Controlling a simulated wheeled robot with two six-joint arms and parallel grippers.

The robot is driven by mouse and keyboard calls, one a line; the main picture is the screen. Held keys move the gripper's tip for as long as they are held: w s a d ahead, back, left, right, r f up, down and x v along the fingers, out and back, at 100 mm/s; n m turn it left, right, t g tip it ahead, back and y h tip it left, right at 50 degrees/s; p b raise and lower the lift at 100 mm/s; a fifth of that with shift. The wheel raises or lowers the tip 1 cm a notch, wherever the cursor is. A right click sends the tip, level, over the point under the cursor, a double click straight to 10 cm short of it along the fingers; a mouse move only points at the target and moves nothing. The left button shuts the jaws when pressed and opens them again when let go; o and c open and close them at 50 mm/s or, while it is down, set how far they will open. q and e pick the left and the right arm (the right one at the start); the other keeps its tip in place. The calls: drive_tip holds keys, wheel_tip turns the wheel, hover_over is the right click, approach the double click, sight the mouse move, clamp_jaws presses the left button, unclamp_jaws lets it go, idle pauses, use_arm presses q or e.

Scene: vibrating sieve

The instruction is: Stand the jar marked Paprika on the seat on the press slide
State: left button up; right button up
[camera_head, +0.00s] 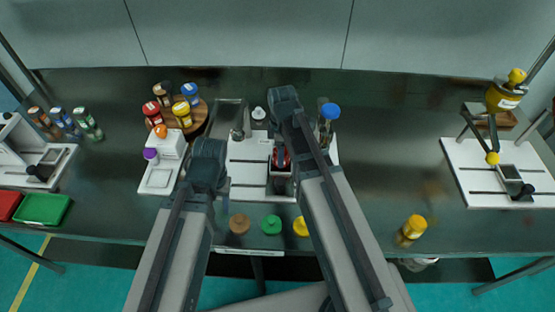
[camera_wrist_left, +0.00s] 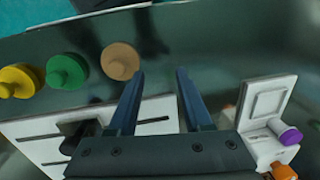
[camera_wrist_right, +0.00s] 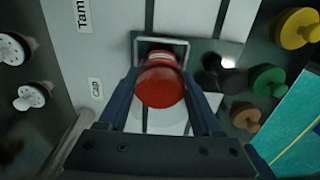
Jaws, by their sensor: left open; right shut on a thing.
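A red-topped jar (camera_head: 281,157) is at the white press plate (camera_head: 245,170) in the middle of the bench. In the right wrist view the red jar (camera_wrist_right: 160,82) is between the fingers of my right gripper (camera_wrist_right: 160,76), which is shut on it. It is at a square metal frame (camera_wrist_right: 183,42); whether its base rests on a seat is hidden. Its label is too small to read. My left gripper (camera_wrist_left: 160,74) is open and empty, over the bench left of the press plate; it also shows in the head view (camera_head: 208,150).
Brown (camera_head: 239,223), green (camera_head: 271,224) and yellow (camera_head: 300,226) knobbed discs lie in front. A blue-topped jar (camera_head: 329,112) stands behind right. A round wooden stand (camera_head: 200,117) holds several jars. A yellow-topped jar (camera_head: 412,229) stands on clear bench to the right.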

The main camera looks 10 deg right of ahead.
use_arm(q)
drive_tip(key=shift+a+f, duration=0.25)
drive_tip(key=shift+f, duration=0.45)
use_arm(e)
drive_tip(key=shift+f, duration=0.7)
use_arm(q)
drive_tip(key=shift+a, duration=0.15)
use_arm(e)
drive_tip(key=shift+a, duration=0.1)
use_arm(q)
drive_tip(key=shift+r, duration=0.15)
use_arm(e)
drive_tip(key=shift+r, duration=0.15)
use_arm(q)
drive_tip(key=shift+f+b, duration=0.2)
drive_tip(key=shift+b, duration=0.1)
use_arm(e)
drive_tip(key=o, duration=0.9)
drive_tip(key=shift+f, duration=0.2)
drive_tip(key=o, duration=0.5)
drive_tip(key=shift+c, duration=0.2)
use_arm(q)
drive_tip(key=shift+r, duration=0.1)
use_arm(e)
drive_tip(key=shift+r, duration=0.1)
